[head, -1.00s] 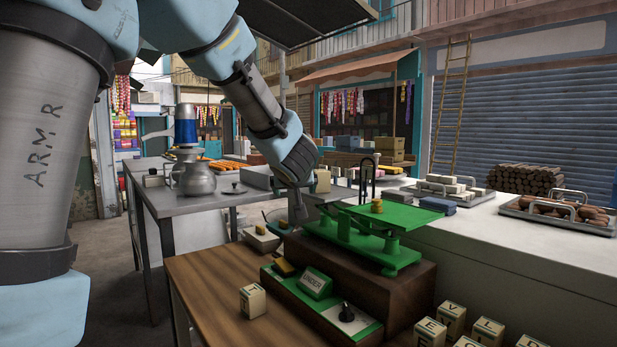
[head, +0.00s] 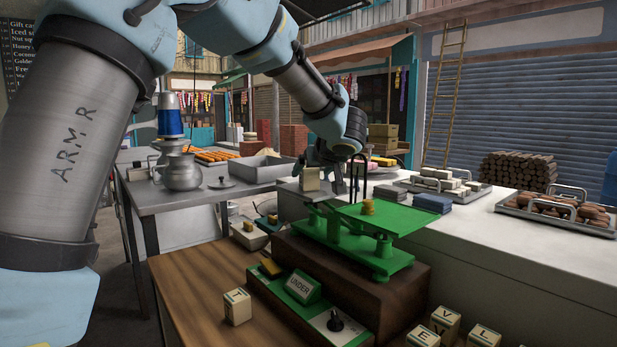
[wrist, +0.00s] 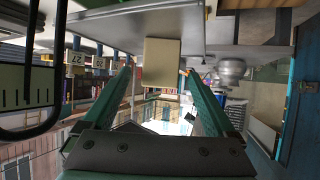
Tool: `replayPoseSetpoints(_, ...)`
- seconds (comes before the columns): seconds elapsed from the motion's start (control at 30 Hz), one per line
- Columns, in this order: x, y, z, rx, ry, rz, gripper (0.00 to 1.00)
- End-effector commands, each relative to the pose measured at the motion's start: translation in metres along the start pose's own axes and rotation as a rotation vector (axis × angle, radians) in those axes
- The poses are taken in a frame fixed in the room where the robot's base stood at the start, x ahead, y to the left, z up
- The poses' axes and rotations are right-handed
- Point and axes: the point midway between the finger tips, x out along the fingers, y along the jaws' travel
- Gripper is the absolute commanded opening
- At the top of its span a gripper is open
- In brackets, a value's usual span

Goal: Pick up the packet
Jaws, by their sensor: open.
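The packet, seemingly the small cream box (head: 310,179), stands upright at the left end of the green balance scale (head: 375,255), apparently on its left pan. My gripper (head: 336,172) is just behind and to the right of the box, pointing down. In the wrist view, a plain cream block (wrist: 161,63), likely the same box, shows between the tips of my two green fingers (wrist: 160,90). The fingers are apart. Whether they touch the block cannot be told.
The scale stands on a dark wooden block (head: 385,300), beside a green panel reading "UNDER" (head: 303,287). Lettered cubes (head: 237,307) lie on the wooden table (head: 195,270). A white counter (head: 510,255) holds trays on the right. A steel pot (head: 182,172) stands at left.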

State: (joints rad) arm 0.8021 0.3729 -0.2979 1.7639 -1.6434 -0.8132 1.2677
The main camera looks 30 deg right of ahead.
Motion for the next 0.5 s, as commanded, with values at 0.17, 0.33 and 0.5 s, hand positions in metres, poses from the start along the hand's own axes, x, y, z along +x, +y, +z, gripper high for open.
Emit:
replayPoseSetpoints(0.17,0.014,0.000,-0.001,0.000,0.000,0.000,0.91)
replayPoseSetpoints(0.33,0.033,0.000,-0.005,0.000,-0.002,-0.001,0.91)
replayPoseSetpoints(0.5,0.057,-0.001,-0.007,0.000,-0.001,-0.001,0.91)
